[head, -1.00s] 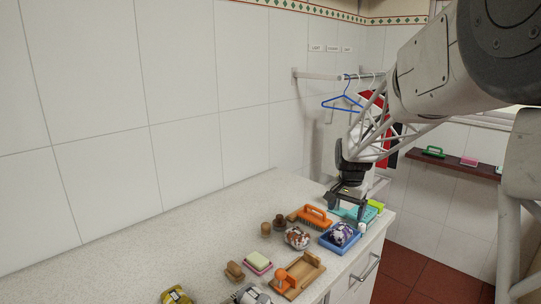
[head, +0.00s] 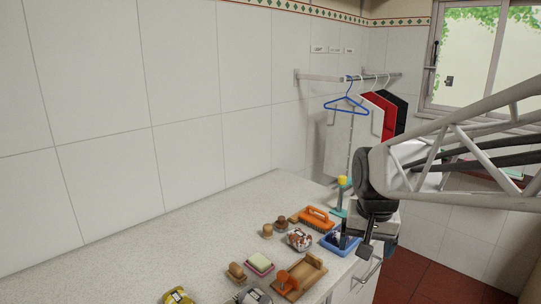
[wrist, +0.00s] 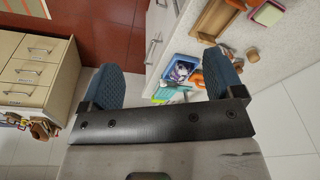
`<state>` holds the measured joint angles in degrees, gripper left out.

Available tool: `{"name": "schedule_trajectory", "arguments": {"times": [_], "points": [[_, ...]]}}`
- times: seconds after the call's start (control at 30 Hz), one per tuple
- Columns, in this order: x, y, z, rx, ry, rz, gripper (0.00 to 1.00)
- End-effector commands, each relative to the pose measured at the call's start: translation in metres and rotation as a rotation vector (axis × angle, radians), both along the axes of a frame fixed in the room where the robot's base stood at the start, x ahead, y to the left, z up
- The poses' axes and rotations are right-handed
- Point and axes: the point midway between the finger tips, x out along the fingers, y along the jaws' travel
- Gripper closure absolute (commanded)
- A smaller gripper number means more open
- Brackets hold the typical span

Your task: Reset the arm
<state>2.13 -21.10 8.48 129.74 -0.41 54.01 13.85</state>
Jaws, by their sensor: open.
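My gripper (head: 355,245) is in the right half of the head view, over the front edge of the counter by the blue tray. In the wrist view my gripper (wrist: 160,80) shows its two dark blue finger pads wide apart with nothing between them held. The blue tray (head: 327,244) with a patterned bundle in it is partly hidden by a finger. The tray also shows in the wrist view (wrist: 172,76), beyond the fingers.
An orange brush (head: 316,217), a brown-and-white bundle (head: 299,240), a soap dish (head: 259,264) and a wooden holder (head: 302,274) lie on the counter (head: 180,250). Hangers with cloths (head: 372,115) hang at the back wall. The counter's left part is clear.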

Motion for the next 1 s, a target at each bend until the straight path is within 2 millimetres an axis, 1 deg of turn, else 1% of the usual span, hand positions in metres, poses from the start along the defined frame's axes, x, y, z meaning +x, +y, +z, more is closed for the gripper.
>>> {"name": "schedule_trajectory", "arguments": {"times": [0.03, 0.3, 0.5, 0.6, 0.7, 0.8, 1.0], "points": [[-0.014, 0.002, 0.001, -0.003, -0.008, 0.017, 0.13], [-0.08, 0.008, -0.003, -0.021, -0.037, 0.118, 0.13], [-0.124, 0.012, -0.012, -0.035, -0.058, 0.188, 0.13], [-0.141, 0.013, -0.017, -0.041, -0.066, 0.216, 0.13], [-0.153, 0.014, -0.021, -0.044, -0.072, 0.235, 0.13], [-0.159, 0.014, -0.023, -0.047, -0.074, 0.247, 0.13], [-0.162, 0.014, -0.024, -0.048, -0.075, 0.252, 0.13]]}}
